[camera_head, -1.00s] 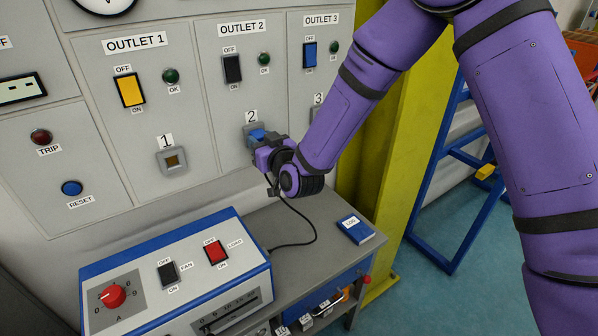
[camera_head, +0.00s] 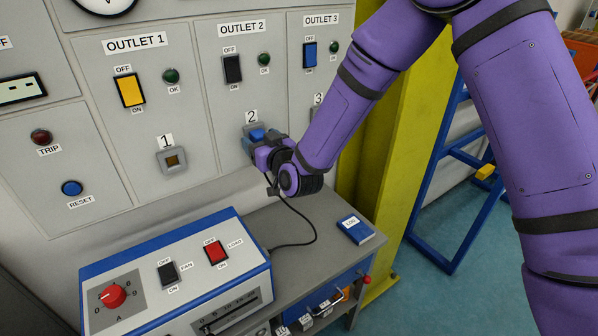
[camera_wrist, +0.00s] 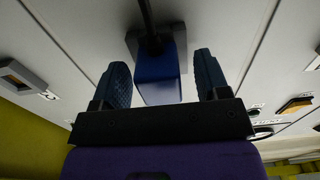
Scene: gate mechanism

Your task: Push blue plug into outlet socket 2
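The blue plug (camera_head: 257,134) sits at the grey outlet socket 2 (camera_head: 249,129), under the "2" label on the wall panel. In the wrist view the plug (camera_wrist: 157,78) is against the grey socket plate (camera_wrist: 132,42), with its black cable running up from it. I cannot tell how deep it sits. My gripper (camera_head: 259,143) is at the plug. In the wrist view its two dark blue fingers stand open on either side of the plug, with a gap showing at the right finger and a thin one at the left. My gripper hides part of the plug and socket in the head view.
Socket 1 (camera_head: 172,160) is empty at the left. Socket 3 is mostly hidden behind my arm. A bench with a blue and white control box (camera_head: 180,275) and a small blue box (camera_head: 355,230) stands below. A yellow post (camera_head: 385,150) is close on the right.

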